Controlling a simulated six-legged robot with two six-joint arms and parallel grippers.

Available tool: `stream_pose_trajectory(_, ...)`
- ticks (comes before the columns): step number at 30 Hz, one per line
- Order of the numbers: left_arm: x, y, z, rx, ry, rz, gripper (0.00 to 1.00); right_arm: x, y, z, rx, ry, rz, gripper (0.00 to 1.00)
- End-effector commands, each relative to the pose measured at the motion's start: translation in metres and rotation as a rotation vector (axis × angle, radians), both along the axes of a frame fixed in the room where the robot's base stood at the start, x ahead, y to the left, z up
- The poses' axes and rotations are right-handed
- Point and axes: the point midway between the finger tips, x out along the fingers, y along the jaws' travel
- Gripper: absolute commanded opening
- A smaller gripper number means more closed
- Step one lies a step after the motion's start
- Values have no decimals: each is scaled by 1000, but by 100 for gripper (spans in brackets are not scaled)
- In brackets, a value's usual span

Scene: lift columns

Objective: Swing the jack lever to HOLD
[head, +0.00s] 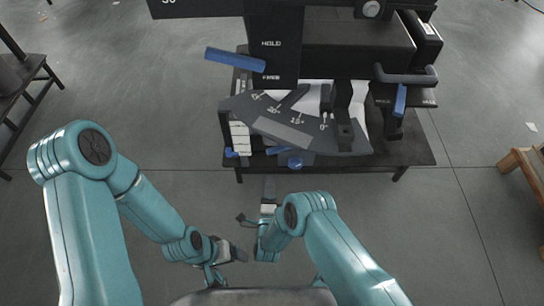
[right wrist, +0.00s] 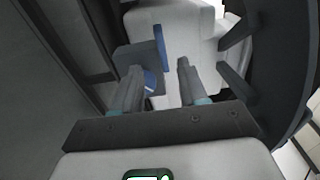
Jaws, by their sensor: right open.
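The jack lever, a blue bar (head: 235,60), sticks out to the left of a dark column in the head view. Its right end lies between the HOLD label (head: 271,43) and the lower label, which seems to read FREE (head: 271,78), nearer the lower one. My right gripper (head: 269,188) is in front of the bench, well below the lever and apart from it. In the right wrist view its two fingers (right wrist: 160,85) are spread, with a blue part (right wrist: 151,80) seen beyond them. My left gripper (head: 240,252) is low near my base; its jaw opening is unclear.
The dark bench (head: 408,152) carries a grey plate with dial marks (head: 290,122) and white sheets. A second blue handle (head: 400,100) hangs at right. A blue knob (head: 295,161) sits at the front. A wooden stool (head: 522,160) stands at far right.

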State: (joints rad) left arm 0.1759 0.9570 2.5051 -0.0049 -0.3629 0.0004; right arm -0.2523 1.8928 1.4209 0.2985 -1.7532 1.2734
Motion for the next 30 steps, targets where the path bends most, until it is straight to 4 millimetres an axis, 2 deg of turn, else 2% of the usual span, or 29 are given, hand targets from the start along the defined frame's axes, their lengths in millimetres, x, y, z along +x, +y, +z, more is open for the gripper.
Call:
stream_pose_trajectory(1, 0, 0, -8, 0, 0, 0, 83, 13, -2, -3, 2, -4, -3, 43)
stream_pose_trajectory(9, 0, 0, -30, 0, 0, 0, 83, 77, -5, -4, 0, -3, -2, 43)
stream_pose_trajectory(15, 0, 0, -43, 0, 0, 0, 83, 114, -7, -3, -1, -1, -1, 43)
stream_pose_trajectory(21, 0, 0, -47, 0, 0, 0, 83, 130, -8, -1, -2, 2, 0, 43)
stream_pose_trajectory(29, 0, 0, -46, 0, 0, 0, 83, 132, -8, 0, -2, 3, 1, 43)
stream_pose_trajectory(30, 0, 0, -46, 0, 0, 0, 83, 132, -8, 0, -2, 3, 1, 33)
